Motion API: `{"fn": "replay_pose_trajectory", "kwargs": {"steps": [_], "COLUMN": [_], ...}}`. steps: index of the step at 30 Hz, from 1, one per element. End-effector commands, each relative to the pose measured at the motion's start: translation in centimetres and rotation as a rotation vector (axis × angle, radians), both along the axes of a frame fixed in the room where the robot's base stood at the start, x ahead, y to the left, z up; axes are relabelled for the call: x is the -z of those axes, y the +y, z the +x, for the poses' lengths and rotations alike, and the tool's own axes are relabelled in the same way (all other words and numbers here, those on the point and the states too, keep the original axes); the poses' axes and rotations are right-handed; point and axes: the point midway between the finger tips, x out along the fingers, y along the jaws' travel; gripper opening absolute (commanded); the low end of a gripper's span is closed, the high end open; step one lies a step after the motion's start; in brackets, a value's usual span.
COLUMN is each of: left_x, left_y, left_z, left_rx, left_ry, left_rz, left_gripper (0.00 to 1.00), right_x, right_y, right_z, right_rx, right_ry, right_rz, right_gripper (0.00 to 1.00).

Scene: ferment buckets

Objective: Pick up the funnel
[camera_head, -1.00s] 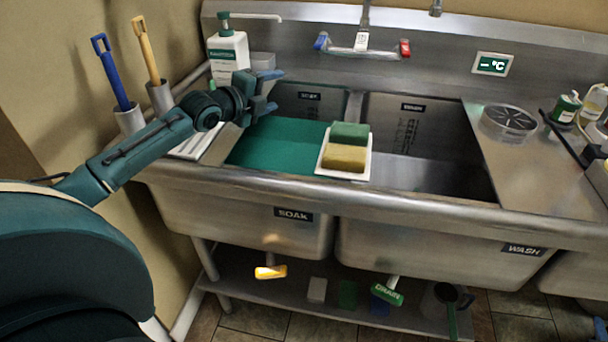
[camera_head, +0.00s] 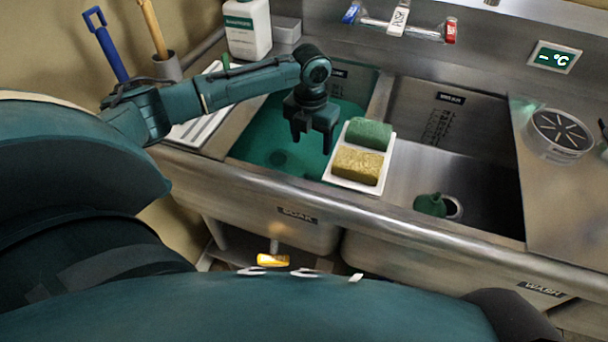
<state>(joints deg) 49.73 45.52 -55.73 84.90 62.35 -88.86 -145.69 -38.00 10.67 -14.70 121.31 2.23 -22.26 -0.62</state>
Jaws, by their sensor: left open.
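A small green piece (camera_head: 431,204) lies on the floor of the right basin, beside the round drain hole. It may be the funnel, but its shape is too small to be sure. My left gripper (camera_head: 313,146) is open and empty. It points down over the left basin, just left of the white sponge tray, well to the left of the green piece. My right gripper is not in view.
The white tray (camera_head: 327,174) with a green (camera_head: 370,132) and a yellow sponge (camera_head: 357,166) sits at the divider. A round strainer (camera_head: 559,134) stands on the right drainboard.

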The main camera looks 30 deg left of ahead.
Motion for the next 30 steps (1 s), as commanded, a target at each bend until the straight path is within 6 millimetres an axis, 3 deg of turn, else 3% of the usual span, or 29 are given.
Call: {"fn": "replay_pose_trajectory", "kwargs": {"steps": [5,12,20,30], "left_x": [1.9,6.4,8.4,12.9], "left_y": [-0.2,-0.2,0.0,0.6], "left_z": [-0.6,-0.6,-0.6,-0.8], "left_rx": [0.037,0.034,0.033,0.033], "left_ry": [0.038,0.034,0.030,0.031], "left_rz": [0.007,0.006,0.007,0.006], "left_gripper": [0.63,0.63,0.63,0.63], "right_x": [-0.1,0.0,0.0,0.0], "right_y": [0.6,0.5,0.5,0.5], "right_z": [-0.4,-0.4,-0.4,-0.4], "right_rx": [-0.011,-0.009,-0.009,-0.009], "right_ry": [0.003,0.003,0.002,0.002], "right_rz": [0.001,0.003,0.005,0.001], "right_gripper": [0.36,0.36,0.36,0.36]}}
